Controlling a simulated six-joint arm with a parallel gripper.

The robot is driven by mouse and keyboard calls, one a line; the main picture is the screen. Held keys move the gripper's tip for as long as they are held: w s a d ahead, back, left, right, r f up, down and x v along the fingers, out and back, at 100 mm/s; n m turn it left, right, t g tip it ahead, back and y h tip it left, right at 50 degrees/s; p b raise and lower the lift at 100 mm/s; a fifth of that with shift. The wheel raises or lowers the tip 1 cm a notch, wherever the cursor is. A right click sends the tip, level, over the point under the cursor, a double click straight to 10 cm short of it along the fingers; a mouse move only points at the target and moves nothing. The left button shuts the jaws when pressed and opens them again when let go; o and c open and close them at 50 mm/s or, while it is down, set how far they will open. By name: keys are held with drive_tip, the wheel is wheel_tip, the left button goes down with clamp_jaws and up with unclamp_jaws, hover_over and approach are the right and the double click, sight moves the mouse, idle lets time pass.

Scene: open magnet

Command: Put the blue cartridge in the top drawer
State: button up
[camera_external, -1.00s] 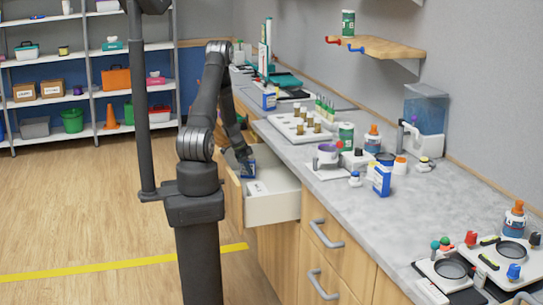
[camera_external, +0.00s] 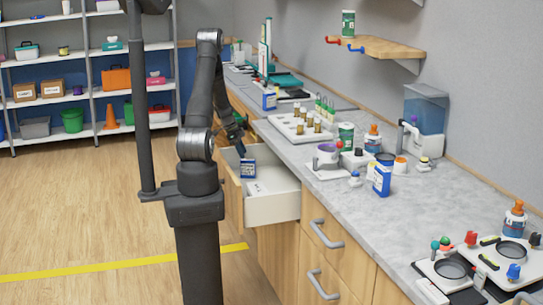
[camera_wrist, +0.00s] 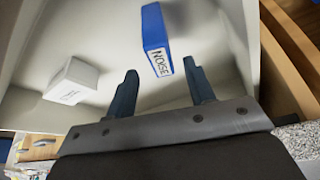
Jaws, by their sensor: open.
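The blue cartridge (camera_external: 247,168) is within the open top drawer (camera_external: 272,209), at its left end in the external view. My gripper (camera_external: 240,147) is above the drawer's far left part. In the wrist view, my gripper (camera_wrist: 160,69) has its two fingers spread apart with nothing clasped between them.
A small white box (camera_wrist: 71,80) lies in the drawer, left of the cartridge in the wrist view. The grey counter (camera_external: 335,210) beside the drawer holds a white vial rack (camera_external: 300,127), a blue-and-white box (camera_external: 382,174) and bottles. Closed drawers lie nearer the camera.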

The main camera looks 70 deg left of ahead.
sight(249, 160)
drive_tip(key=shift+v, duration=1.55)
drive_tip(key=x, duration=1.2)
drive_tip(key=shift+f, duration=0.25)
wheel_tip(249, 160, up, 2)
drive_tip(key=shift+r, duration=0.65)
